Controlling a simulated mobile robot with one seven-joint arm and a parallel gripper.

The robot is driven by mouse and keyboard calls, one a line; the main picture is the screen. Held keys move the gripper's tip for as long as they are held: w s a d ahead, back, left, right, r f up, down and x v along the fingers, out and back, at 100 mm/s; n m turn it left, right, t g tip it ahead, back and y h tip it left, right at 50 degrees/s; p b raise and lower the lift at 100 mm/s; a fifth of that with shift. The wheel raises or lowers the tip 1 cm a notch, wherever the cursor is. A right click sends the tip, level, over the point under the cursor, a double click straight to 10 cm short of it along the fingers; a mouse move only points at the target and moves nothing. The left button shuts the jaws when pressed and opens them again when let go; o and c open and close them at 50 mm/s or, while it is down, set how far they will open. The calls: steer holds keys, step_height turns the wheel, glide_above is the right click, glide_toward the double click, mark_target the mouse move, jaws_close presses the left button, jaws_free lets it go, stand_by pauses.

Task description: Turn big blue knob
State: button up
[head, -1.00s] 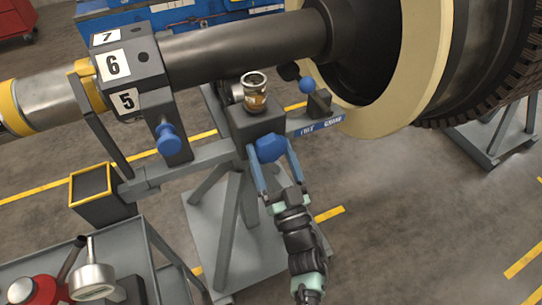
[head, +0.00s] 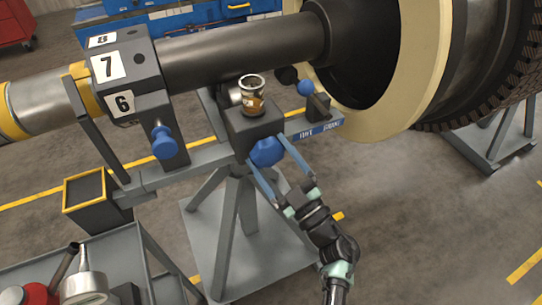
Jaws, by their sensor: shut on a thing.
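The big blue knob (head: 266,152) is on the front of a dark box (head: 252,124) on the rotor stand, near the picture's middle. My gripper (head: 268,162) reaches it from the lower right, with one blue finger on each side. It is shut on the knob. The numbered block (head: 123,66) on the shaft shows 7 on its front face, 6 below and 8 on top, partly seen.
A smaller blue knob (head: 164,142) sticks out below the numbered block. A glass cup (head: 252,94) sits on top of the box. A small blue ball (head: 305,87) is to its right. A cart (head: 120,262) with a red can and a gauge stands at lower left.

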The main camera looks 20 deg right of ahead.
steer(key=shift+n, duration=0.4)
steer(key=o, duration=1.1)
steer(key=v, duration=1.3)
steer(key=shift+d, duration=0.1)
steer(key=shift+r, duration=0.1)
